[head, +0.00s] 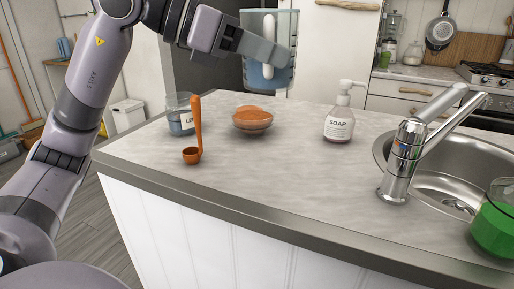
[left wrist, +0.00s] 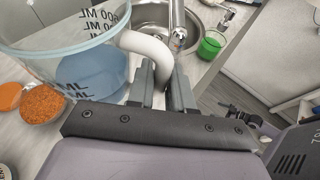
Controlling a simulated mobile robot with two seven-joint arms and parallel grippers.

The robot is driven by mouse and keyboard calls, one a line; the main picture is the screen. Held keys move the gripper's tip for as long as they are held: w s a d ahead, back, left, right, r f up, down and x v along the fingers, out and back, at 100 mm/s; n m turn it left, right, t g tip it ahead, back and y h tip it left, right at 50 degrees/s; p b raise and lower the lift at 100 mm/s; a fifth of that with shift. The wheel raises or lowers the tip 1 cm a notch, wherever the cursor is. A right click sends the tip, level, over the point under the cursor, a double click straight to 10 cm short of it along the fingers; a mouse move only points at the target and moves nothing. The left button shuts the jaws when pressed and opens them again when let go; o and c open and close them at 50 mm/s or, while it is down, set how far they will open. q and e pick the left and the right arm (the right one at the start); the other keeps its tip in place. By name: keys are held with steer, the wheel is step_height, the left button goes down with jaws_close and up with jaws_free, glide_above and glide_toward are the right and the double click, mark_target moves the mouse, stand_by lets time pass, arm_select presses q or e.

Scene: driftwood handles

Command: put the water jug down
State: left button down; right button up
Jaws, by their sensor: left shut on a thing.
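The water jug (head: 255,75) is a clear measuring jug with a white handle and bluish water inside. It is held in the air above the back of the island counter (head: 290,185), upright as far as I can tell. My left gripper (head: 272,55) is shut on its handle. In the left wrist view the jug (left wrist: 75,65) shows its volume marks, and its white handle lies between the fingers of my left gripper (left wrist: 163,90). My right gripper is in neither view.
On the counter stand a labelled glass (head: 180,118), an orange ladle (head: 196,140), a bowl of orange grains (head: 252,121) and a soap bottle (head: 340,118). A tap (head: 402,160), a sink (head: 450,180) and a green-filled glass (head: 494,222) are at the right. The counter's middle front is clear.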

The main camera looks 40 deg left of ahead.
arm_select(q)
step_height(320, 180, down, 18)
steer(key=b, duration=0.7)
steer(key=shift+r, duration=0.2)
steer(key=c, duration=1)
jaws_free()
steer(key=shift+f, duration=0.1)
